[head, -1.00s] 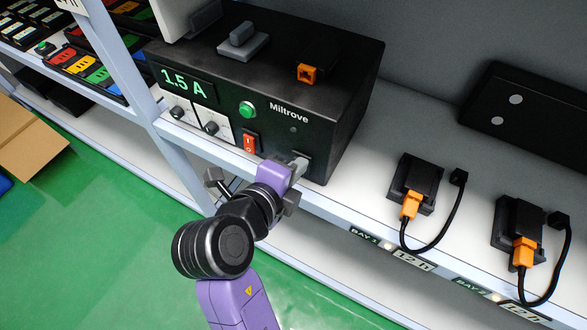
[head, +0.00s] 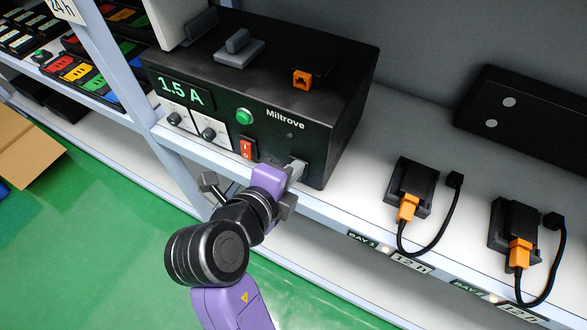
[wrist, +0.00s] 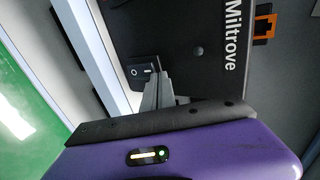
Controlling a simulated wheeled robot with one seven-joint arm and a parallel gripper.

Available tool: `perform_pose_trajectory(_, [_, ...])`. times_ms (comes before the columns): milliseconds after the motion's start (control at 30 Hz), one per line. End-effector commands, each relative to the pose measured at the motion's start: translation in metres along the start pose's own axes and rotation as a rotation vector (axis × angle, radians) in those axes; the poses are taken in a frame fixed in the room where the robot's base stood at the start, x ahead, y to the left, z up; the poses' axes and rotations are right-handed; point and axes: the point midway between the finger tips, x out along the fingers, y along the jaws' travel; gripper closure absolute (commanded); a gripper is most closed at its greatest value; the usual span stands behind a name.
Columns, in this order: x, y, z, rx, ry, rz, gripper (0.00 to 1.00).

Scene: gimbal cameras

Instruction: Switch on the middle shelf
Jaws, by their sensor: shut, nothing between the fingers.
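A black Miltrove power box (head: 300,110) stands on the white shelf (head: 375,140), its green display reading 1.5 A. Its front has a red rocker switch (head: 247,149), a green button (head: 244,116) and two knobs. In the wrist view a black rocker switch (wrist: 143,71) with white marks sits low on the same front. My gripper (head: 297,168) is shut and empty at the lower right of the front and hides this rocker in the head view. In the wrist view the fingertips (wrist: 161,76) are right beside the black rocker; whether they touch it I cannot tell.
Two black units with orange plugs (head: 407,207) (head: 519,254) stand at the right behind labels BAY 1 and BAY 2. A shelf post (head: 110,75) rises at the left. A cardboard box (head: 25,150) is on the far left.

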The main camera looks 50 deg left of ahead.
Motion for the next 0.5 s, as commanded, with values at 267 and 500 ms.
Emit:
perform_pose_trajectory(267, [-0.033,0.001,0.001,0.001,-0.003,-0.002,1.00])
perform_pose_trajectory(500, [-0.067,0.001,0.001,0.000,-0.002,-0.001,1.00])
